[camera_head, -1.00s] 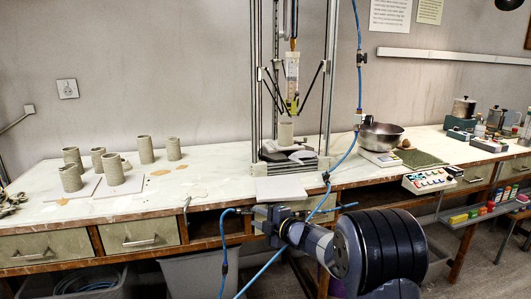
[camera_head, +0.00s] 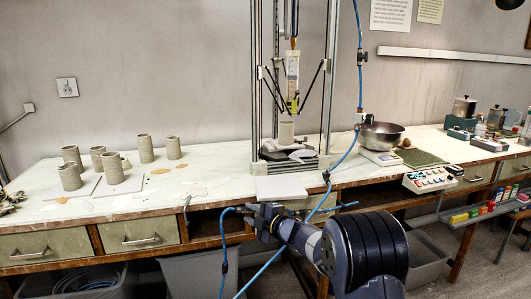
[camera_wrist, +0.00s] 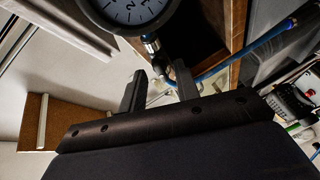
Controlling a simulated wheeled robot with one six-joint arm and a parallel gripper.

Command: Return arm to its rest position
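In the head view my arm is folded low in front of the bench, with the gripper end (camera_head: 262,215) near the bench's front edge, below the white board (camera_head: 281,188). The fingertips are too small to make out there. A round dial gauge (camera_wrist: 130,8) is close beyond the fingers at the top of the wrist view.
The workbench (camera_head: 225,185) carries several clay cylinders (camera_head: 145,148), a delta printer frame (camera_head: 328,90), a metal bowl (camera_head: 381,136) and a control box (camera_head: 430,179). Blue hoses (camera_head: 224,255) hang near my arm. A grey bin (camera_head: 190,275) stands under the bench.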

